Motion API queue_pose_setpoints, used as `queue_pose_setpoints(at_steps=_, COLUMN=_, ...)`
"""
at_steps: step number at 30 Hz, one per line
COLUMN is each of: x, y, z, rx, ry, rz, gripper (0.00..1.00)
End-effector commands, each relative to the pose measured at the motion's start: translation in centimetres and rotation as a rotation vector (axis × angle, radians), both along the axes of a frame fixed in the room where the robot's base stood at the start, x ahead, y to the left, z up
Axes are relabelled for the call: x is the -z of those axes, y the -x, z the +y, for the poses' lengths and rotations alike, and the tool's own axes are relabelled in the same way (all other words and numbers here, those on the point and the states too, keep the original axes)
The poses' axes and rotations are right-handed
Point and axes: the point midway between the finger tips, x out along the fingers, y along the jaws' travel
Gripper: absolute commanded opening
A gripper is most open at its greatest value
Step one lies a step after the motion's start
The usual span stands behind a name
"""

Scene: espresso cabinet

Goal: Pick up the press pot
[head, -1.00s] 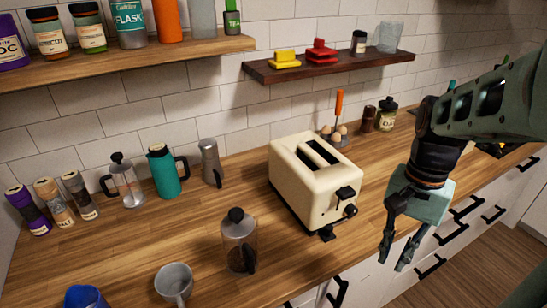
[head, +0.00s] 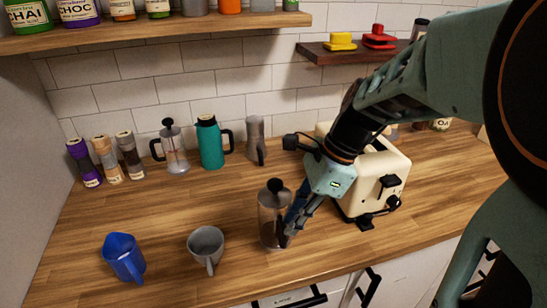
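A press pot (head: 268,222) with a clear body and a black plunger knob stands upright near the counter's front. A second, similar press pot (head: 175,153) with a black handle stands at the back by the wall. My gripper (head: 291,224) points down and left at the right side of the front pot. Its fingertips overlap the pot's handle side in the picture. The fingers hide part of that side, and I cannot tell whether they touch the handle or how far apart they are.
A cream toaster (head: 388,178) stands right behind my gripper. A grey mug (head: 206,243) and a blue jug (head: 122,257) stand left of the front pot. A teal flask (head: 211,145), a grey metal pot (head: 255,140) and several spice jars (head: 106,158) line the wall.

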Motion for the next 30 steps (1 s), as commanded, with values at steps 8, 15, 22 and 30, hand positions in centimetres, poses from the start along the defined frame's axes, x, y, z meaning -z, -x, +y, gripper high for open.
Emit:
queue_pose_setpoints(at_steps=8, x=2.7, y=0.1, z=0.7, rx=-0.002, ry=0.002, rz=0.004, gripper=0.15)
queue_pose_setpoints(at_steps=15, x=5.5, y=0.0, z=1.7, rx=-0.001, ry=0.002, rz=-0.001, gripper=0.15)
queue_pose_setpoints(at_steps=22, x=5.8, y=0.0, z=1.8, rx=-0.001, ry=0.002, rz=-0.002, gripper=0.15)
queue_pose_setpoints(at_steps=30, x=5.8, y=0.0, z=1.8, rx=-0.001, ry=0.002, rz=-0.002, gripper=0.00)
